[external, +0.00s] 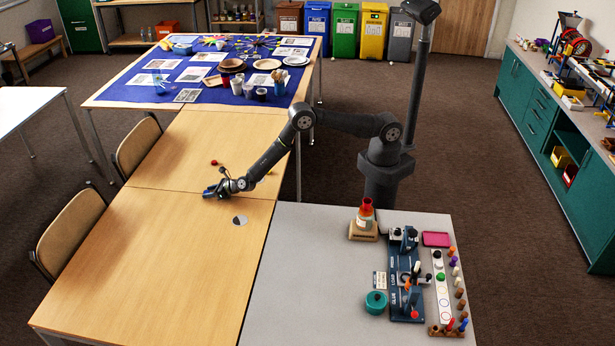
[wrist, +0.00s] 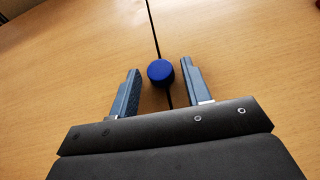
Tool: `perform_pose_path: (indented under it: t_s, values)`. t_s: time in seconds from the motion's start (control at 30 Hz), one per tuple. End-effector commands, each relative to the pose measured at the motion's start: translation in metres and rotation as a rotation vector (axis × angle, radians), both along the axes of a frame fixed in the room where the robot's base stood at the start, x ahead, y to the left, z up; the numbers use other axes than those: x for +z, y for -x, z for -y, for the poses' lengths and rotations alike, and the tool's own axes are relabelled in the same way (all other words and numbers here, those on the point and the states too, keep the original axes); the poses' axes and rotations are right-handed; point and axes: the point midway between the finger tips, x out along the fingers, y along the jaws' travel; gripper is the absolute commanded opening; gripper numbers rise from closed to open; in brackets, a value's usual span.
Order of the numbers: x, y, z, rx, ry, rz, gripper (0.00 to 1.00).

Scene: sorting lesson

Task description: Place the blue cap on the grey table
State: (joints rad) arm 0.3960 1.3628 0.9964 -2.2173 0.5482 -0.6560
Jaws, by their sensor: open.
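The blue cap (wrist: 160,72) is a small round disc on the wooden table, at the seam between two table tops. In the wrist view it sits between the tips of my gripper (wrist: 160,78), whose two fingers stand apart on either side of it. A gap shows on each side, so the gripper is open and not holding the cap. In the external view my gripper (external: 210,191) is low over the wooden table, and I cannot make out the cap there. The grey table (external: 295,270) is at the lower right, with its left half bare.
The wooden table (external: 150,265) is mostly clear. A small red thing (external: 214,163) and a grey-white disc (external: 240,220) lie near my gripper. On the grey table's right stand an orange-topped wooden stand (external: 363,229), blue fixtures (external: 404,275), a teal pot (external: 376,303) and several pegs.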

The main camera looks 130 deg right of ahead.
Motion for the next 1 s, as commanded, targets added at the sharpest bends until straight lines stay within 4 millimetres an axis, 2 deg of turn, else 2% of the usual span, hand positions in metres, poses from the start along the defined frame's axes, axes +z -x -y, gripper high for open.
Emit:
perform_pose_path:
  t_s: [0.17,0.6,0.83,0.9,1.0]
  values:
    - [0.007,0.005,-0.007,0.002,0.0,-0.002,0.44]
    - [0.037,0.051,-0.061,0.002,0.002,0.0,0.44]
    - [0.047,0.068,-0.08,0.0,0.002,0.001,0.44]
    - [0.048,0.07,-0.083,0.0,0.001,0.0,0.52]
    - [0.049,0.072,-0.084,0.0,0.001,0.0,0.52]
